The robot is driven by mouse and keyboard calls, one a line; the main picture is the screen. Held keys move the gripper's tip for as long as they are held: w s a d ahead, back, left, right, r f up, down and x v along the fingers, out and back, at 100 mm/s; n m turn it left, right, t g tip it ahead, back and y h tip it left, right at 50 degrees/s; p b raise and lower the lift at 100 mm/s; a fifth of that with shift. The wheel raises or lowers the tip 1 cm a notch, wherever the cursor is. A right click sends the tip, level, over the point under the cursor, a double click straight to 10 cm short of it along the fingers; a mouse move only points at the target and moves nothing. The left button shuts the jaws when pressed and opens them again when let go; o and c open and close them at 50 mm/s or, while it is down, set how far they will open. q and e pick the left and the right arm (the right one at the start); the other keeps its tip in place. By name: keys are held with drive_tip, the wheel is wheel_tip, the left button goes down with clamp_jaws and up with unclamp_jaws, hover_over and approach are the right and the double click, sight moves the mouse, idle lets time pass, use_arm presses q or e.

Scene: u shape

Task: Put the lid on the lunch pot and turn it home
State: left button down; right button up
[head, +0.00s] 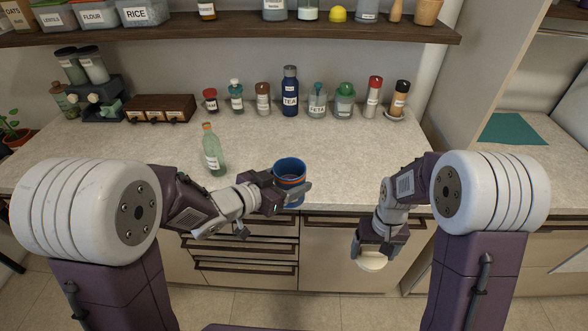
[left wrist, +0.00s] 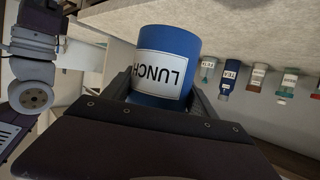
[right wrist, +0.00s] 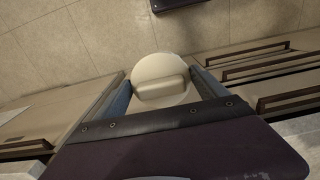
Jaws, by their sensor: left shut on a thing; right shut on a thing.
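The lunch pot (head: 288,168) is a blue, open-topped cup with a band below its rim. In the left wrist view the pot (left wrist: 168,52) shows a white LUNCH label. My left gripper (head: 292,190) is shut on the pot and holds it near the counter's front edge. The lid (head: 372,262) is a cream disc with a raised bar across it, seen clearly in the right wrist view (right wrist: 160,72). My right gripper (head: 370,248) is shut on the lid and points down in front of the cabinets, lower than and to the right of the pot.
A green glass bottle (head: 213,152) stands on the counter (head: 150,165) left of the pot. Several jars, including a blue TEA bottle (head: 290,92), line the back. A shelf (head: 230,32) runs above them. The front middle of the counter is mostly clear.

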idle(0.3)
use_arm(q)
drive_tip(key=shift+a+f, duration=0.1)
drive_tip(key=shift+f, duration=0.05)
drive_tip(key=w+a+r+n+t+y+b, duration=0.2)
drive_tip(key=w+a+n+t+y+b, duration=0.3)
drive_tip(key=w, duration=0.6)
use_arm(e)
wheel_tip(320, 180, down, 3)
drive_tip(key=shift+r+p, duration=0.2)
drive_tip(key=shift+p, duration=1)
wheel_tip(320, 180, down, 3)
drive_tip(key=b, duration=0.3)
drive_tip(key=shift+f, duration=0.2)
use_arm(q)
drive_tip(key=w+d+m+g+h+b, duration=0.1)
drive_tip(key=w+d+g+b, duration=0.1)
drive_tip(key=d, duration=0.9)
drive_tip(key=shift+w+d+m+g, duration=0.2)
drive_tip(key=shift+w+m+g, duration=0.1)
drive_tip(key=shift+g, duration=0.1)
use_arm(e)
drive_tip(key=shift+f, duration=0.95)
use_arm(q)
drive_tip(key=shift+a+f, duration=0.1)
